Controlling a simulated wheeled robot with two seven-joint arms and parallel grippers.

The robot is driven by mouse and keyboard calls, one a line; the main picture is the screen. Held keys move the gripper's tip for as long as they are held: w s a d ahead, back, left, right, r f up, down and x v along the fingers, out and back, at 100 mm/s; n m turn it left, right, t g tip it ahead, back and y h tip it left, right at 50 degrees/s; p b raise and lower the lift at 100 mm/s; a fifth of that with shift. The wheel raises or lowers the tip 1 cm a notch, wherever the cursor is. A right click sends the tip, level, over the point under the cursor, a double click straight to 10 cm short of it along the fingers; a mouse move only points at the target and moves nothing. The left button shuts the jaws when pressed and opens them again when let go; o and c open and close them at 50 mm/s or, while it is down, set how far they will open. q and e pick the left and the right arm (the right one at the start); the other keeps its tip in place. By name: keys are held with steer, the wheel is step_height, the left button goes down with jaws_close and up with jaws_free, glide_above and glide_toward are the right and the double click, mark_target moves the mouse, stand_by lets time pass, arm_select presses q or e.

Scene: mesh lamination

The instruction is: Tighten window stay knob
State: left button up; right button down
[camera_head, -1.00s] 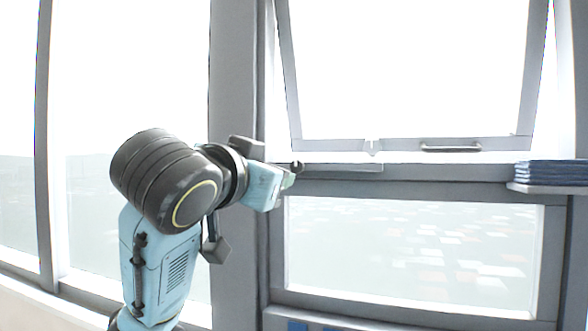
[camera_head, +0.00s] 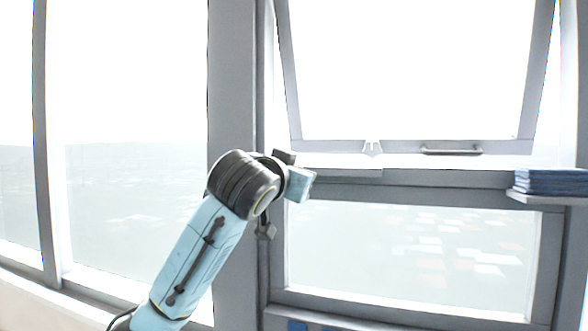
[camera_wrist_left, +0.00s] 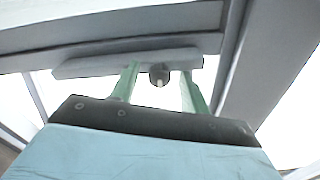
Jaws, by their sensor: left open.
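The window stay knob (camera_wrist_left: 159,75) is a small dark round knob with a pale tip, in the left wrist view. It shows between the two green fingers of my left gripper (camera_wrist_left: 159,70), with a gap on each side. The gripper is open and holds nothing. The stay's light grey bar (camera_wrist_left: 90,67) runs across behind the fingertips. In the head view my left gripper (camera_head: 301,186) is at the left end of the stay bar (camera_head: 345,173), below the open sash. The gripper body hides the knob and fingertips there.
The tilted-open window sash (camera_head: 350,146) has a handle (camera_head: 451,151) on its bottom rail. A grey vertical post (camera_head: 236,120) stands just left of my gripper. Blue folded items (camera_head: 550,182) lie on a small shelf (camera_head: 545,199) at right. The space before the lower pane is clear.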

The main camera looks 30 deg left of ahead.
arm_select(q)
steer(key=shift+c, duration=0.5)
steer(key=c, duration=0.9)
steer(key=shift+m, duration=9)
